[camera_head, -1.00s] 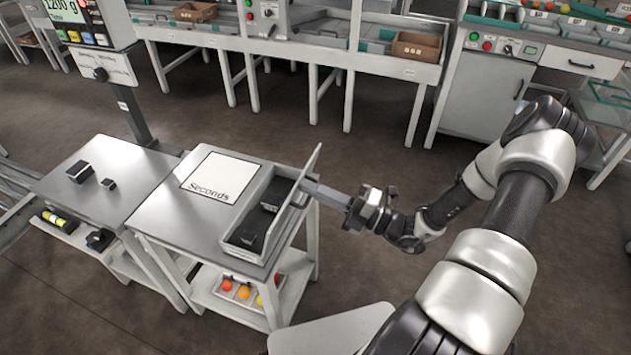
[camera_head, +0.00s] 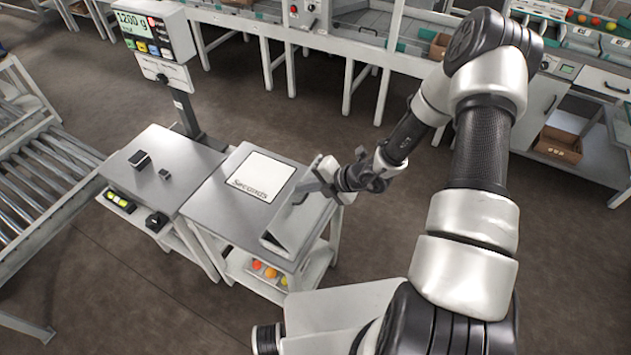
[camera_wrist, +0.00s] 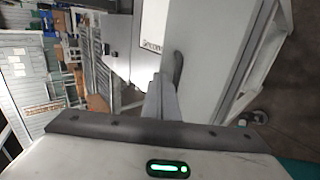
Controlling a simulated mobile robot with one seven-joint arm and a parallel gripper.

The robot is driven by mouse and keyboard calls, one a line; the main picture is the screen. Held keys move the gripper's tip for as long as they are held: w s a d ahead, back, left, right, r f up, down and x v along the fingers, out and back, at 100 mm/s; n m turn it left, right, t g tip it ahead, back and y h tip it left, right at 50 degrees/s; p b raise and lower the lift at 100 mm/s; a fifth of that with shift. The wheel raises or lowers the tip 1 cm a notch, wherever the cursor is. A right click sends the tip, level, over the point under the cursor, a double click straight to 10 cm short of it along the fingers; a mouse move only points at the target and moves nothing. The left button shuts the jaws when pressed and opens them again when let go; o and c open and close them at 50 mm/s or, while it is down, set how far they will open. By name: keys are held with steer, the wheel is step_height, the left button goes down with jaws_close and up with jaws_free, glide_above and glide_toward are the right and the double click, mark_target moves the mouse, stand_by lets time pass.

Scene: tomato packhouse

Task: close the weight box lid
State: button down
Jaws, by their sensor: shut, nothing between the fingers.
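The weight box (camera_head: 279,248) sits on the right part of the grey bench, beside the white sheet marked "Seconds" (camera_head: 264,175). Its grey lid (camera_head: 300,226) is swung down over the box and hides the weights inside. A dark strip shows at the near left edge, so I cannot tell whether the lid lies flush. My gripper (camera_head: 303,192) is shut and empty, at the far end of the lid, near its dark handle. In the wrist view the closed fingers (camera_wrist: 160,100) are close beside the handle (camera_wrist: 178,68) on the lid (camera_wrist: 207,50); contact is unclear.
A scale display (camera_head: 152,35) stands on a post behind the left bench (camera_head: 185,165), which carries small dark weights. A tray of tomatoes (camera_head: 268,272) is on the shelf below. A roller conveyor (camera_head: 40,180) is at left. Open floor lies to the right.

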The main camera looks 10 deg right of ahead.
steer(key=shift+w+a+f+g+h+b, duration=0.3)
steer(key=shift+w+a+f+b, duration=0.35)
steer(key=shift+a+f, duration=0.45)
steer(key=shift+w+a+f+g+h+b, duration=0.25)
steer(key=shift+w+a+f+h+b, duration=0.2)
steer(key=shift+w+a+f, duration=0.6)
steer(key=shift+w+a+f+g+h+b, duration=0.35)
steer(key=shift+a+f+b, duration=0.3)
steer(key=shift+f, duration=0.95)
steer(key=shift+s+a+f, duration=0.1)
steer(key=shift+a+f, duration=0.05)
steer(key=shift+f, duration=0.05)
steer(key=shift+r, duration=0.15)
